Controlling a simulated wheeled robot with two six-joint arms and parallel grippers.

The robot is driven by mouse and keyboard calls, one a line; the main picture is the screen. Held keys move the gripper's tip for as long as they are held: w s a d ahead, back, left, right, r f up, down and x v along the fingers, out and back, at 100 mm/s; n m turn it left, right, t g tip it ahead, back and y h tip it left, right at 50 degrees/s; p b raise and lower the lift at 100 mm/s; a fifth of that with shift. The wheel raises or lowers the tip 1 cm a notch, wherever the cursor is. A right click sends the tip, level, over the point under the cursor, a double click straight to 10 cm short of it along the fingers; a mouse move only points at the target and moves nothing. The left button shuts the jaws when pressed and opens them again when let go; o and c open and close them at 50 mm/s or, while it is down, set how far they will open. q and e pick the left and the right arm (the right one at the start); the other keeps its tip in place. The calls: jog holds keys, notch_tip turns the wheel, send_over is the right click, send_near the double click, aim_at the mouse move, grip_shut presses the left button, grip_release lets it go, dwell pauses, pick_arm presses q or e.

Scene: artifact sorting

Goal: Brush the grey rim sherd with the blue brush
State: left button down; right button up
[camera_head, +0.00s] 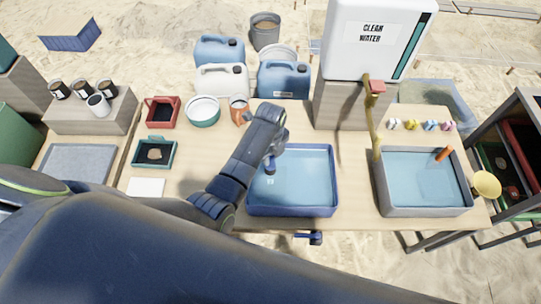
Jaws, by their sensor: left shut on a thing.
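My left arm comes in from the left and bends down over the blue-walled water basin (334,180). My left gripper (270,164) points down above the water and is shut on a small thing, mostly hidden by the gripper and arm. I cannot tell whether it is the blue brush or a sherd. A small pale spot (270,181) shows just below it. A dark-edged sherd-like piece (154,154) lies in the small green tray (139,162) at the left; its type is unclear. My right gripper is not in view.
A grey water basin (382,195) stands at the right with an orange item (443,154) at its back rim. Small coloured items (430,125) stand behind it. A red tray (176,116), a bowl (203,121) and jerrycans (285,86) fill the back left.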

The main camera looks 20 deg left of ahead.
pick_arm(q)
jog(key=shift+f, duration=0.15)
jog(key=f+b, duration=0.1)
jog(key=f, duration=0.1)
jog(key=w+f+b, duration=0.1)
jog(key=f+b, duration=0.1)
jog(key=f, duration=0.1)
jog(key=f+b, duration=0.2)
jog(key=shift+w+a+f, duration=0.15)
jog(key=shift+a, duration=0.05)
jog(key=shift+f, duration=0.1)
jog(key=shift+f+b, duration=0.6)
jog(key=shift+f, duration=0.15)
dwell(1.1)
jog(key=shift+w, duration=0.15)
